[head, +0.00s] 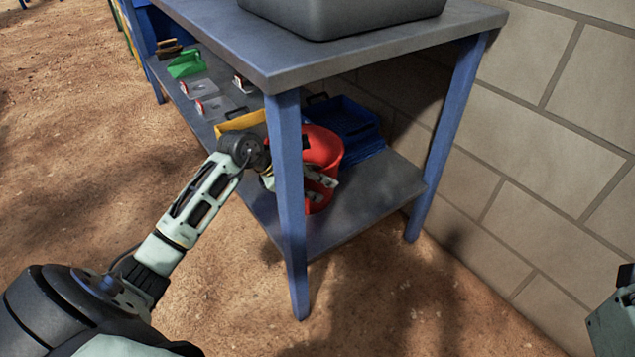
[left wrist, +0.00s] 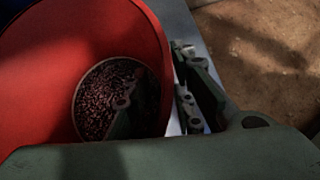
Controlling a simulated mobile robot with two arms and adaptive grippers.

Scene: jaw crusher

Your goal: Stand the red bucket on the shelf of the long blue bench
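The red bucket (head: 323,150) stands on the lower shelf (head: 375,190) of the long blue bench (head: 285,150), just behind its front corner leg. The leg hides part of it. In the left wrist view the red bucket (left wrist: 70,60) is seen from above, with dark grains at its bottom. My left gripper (head: 318,184) is at the near side of the bucket. In the left wrist view one finger is inside the bucket and the other outside, with the wall between them; the fingers look apart. Only a piece of my right arm shows at the right edge.
A blue crate (head: 345,117) and a yellow tray (head: 240,122) are beside the bucket. A green scoop (head: 186,64) and other small items lie further along the shelf. A grey bin (head: 340,15) stands on the bench top. A block wall (head: 540,130) is behind; bare ground lies in front.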

